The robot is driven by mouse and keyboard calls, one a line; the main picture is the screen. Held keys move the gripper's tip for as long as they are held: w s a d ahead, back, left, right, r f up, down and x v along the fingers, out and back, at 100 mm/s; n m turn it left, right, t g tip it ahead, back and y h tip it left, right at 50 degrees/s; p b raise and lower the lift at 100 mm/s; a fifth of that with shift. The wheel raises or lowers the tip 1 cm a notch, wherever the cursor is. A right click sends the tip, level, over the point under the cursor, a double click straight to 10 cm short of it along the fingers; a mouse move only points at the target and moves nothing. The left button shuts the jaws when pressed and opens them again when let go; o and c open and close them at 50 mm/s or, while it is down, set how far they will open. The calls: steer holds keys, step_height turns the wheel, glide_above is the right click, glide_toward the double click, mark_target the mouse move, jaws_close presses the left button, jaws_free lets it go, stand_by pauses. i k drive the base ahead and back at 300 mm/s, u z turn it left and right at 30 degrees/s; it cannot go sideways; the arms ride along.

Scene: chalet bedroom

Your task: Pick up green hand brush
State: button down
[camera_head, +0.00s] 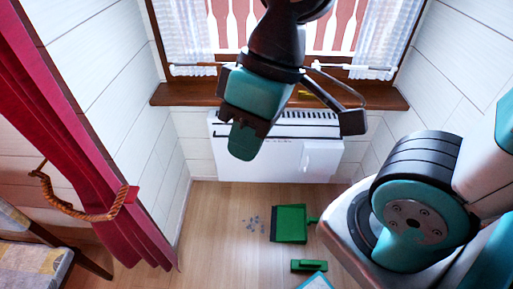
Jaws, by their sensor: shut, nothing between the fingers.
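The green hand brush (309,266) lies on the wooden floor near the bottom of the head view, its long side running left to right. A green dustpan (290,223) lies just beyond it, with its handle to the right. My gripper (243,146) hangs in the upper middle of the view, in front of the heater. It is shut and empty, well apart from the brush. Nothing covers the brush's upper side.
Small grey debris (254,224) lies left of the dustpan. A white heater (318,160) stands below the wooden windowsill (190,95). A red curtain (85,150) and a bed corner (30,260) are at left. Floor between curtain and brush is clear.

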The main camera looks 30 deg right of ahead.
mark_target(297, 265)
steer(key=z, duration=1.05)
steer(key=k, duration=1.1)
steer(key=z, duration=0.15)
